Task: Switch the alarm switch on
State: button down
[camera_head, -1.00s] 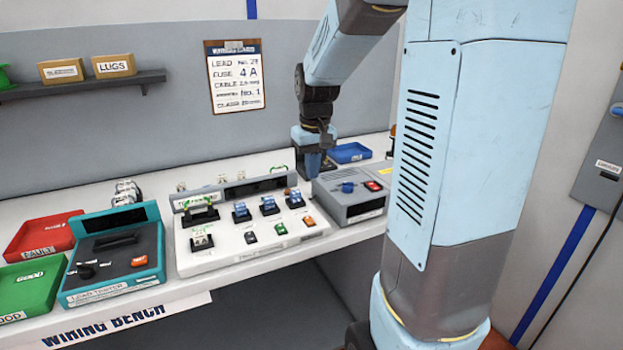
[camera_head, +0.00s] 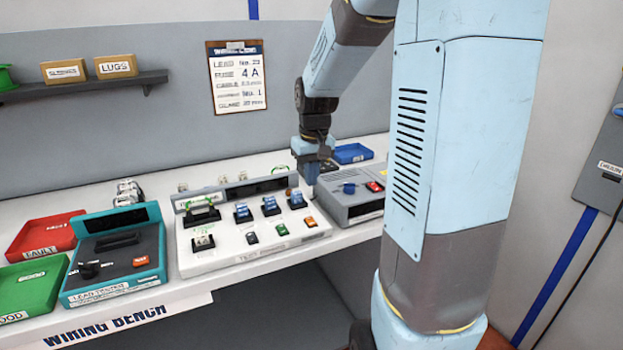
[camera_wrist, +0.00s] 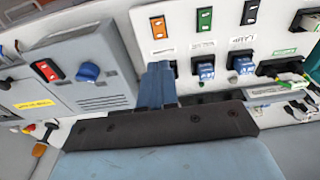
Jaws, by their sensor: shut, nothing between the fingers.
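The white panel (camera_head: 240,251) carries small orange (camera_head: 310,221), green (camera_head: 281,229) and black (camera_head: 252,238) switches along its front. They also show in the wrist view as orange (camera_wrist: 158,27), green (camera_wrist: 204,20) and black (camera_wrist: 250,12). Behind them are blue-topped units in black holders, such as the middle one (camera_head: 270,205). I cannot read which switch is labelled alarm. My gripper (camera_head: 311,180) is shut and empty, pointing down above the panel's back right corner. In the wrist view its blue fingers (camera_wrist: 157,85) partly hide the black holder at that end.
A grey box (camera_head: 363,209) with a blue knob (camera_head: 348,188) and red switch (camera_head: 373,186) stands right of the panel. A teal lead tester (camera_head: 80,297) stands left, beside red (camera_head: 40,252) and green (camera_head: 22,313) trays. A blue tray (camera_head: 352,153) is behind.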

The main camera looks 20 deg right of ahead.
aim_at(309, 218)
jog(key=f, duration=0.3)
jog(key=w+f, duration=0.1)
jog(key=f, duration=0.7)
jog(key=shift+w+f, duration=0.15)
jog(key=shift+w, duration=0.05)
jog(key=shift+d, duration=0.15)
jog(key=shift+a+f, duration=0.1)
jog(key=shift+a, duration=0.1)
jog(key=shift+s, duration=0.1)
jog(key=shift+s+r, duration=0.2)
jog(key=shift+s, duration=0.45)
jog(key=shift+r, duration=0.1)
